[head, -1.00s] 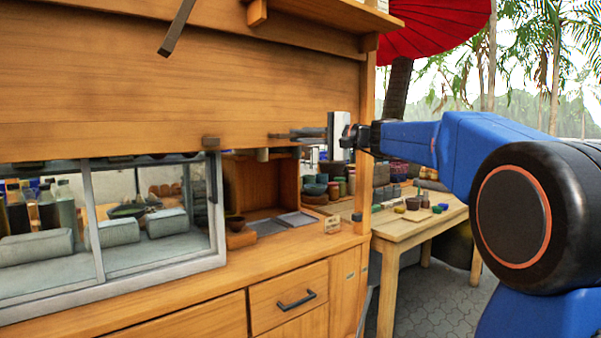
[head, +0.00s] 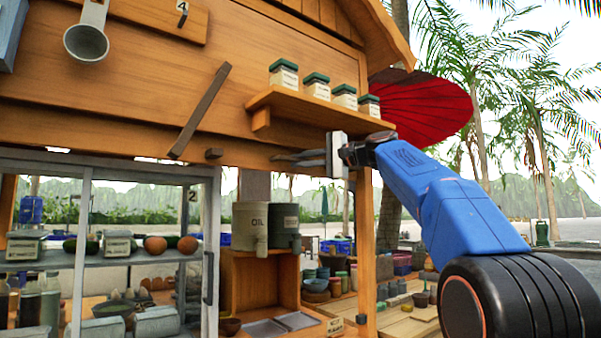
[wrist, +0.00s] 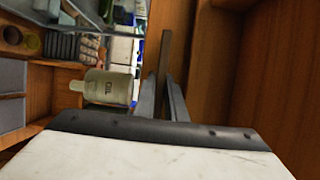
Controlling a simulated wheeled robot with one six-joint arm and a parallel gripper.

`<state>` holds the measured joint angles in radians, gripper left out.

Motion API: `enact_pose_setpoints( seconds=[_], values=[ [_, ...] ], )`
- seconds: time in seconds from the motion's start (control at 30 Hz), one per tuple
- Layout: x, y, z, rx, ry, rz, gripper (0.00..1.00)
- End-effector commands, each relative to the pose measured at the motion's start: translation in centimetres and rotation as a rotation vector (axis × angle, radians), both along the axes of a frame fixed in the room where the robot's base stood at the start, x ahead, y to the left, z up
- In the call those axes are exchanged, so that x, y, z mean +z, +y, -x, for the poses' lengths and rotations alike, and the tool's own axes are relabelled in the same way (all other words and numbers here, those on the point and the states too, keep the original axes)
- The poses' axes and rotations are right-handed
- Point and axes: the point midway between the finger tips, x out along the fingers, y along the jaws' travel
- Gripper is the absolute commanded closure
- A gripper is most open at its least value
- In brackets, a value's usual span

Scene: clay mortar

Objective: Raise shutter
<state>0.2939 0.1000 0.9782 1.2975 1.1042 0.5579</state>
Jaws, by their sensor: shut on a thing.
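The shutter (head: 245,154) is a wooden panel on the front of the stall. Only a low strip of it shows below the fixed wooden front, and the space under it is open. A small dark block (head: 214,153) sits at its lower edge. My gripper (head: 276,157) reaches in from the right, its grey fingers level at the shutter's lower right part and closed on it. In the wrist view the long fingers (wrist: 168,85) lie close together beside brown wood; the exact contact is hidden.
A slanted dark bar (head: 200,112) and a shelf (head: 310,115) with several green-lidded jars are just above my gripper. Below are an oil canister (head: 249,226), a glass cabinet (head: 88,250) and a wooden post (head: 364,245). A red parasol (head: 430,105) stands behind.

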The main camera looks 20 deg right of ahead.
Motion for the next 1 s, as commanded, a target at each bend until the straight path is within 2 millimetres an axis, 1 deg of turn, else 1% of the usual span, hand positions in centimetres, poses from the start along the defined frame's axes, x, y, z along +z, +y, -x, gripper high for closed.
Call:
enact_pose_setpoints(
  seconds=[0.13, 0.47, 0.5, 0.53, 0.57, 0.87, 1.0],
  values=[
    [0.51, -0.02, 0.02, -0.002, -0.002, -0.001, 1.0],
    [0.83, -0.02, 0.11, -0.003, -0.008, -0.003, 1.0],
    [0.86, -0.02, 0.13, -0.003, -0.009, -0.004, 0.8],
    [0.85, -0.02, 0.14, -0.003, -0.009, -0.004, 0.72],
    [0.81, -0.02, 0.12, -0.003, -0.008, -0.003, 0.7],
    [0.51, -0.09, 0.1, -0.001, -0.002, -0.001, 0.7],
    [0.49, -0.77, 0.76, -0.002, -0.002, -0.001, 0.7]
  ],
)
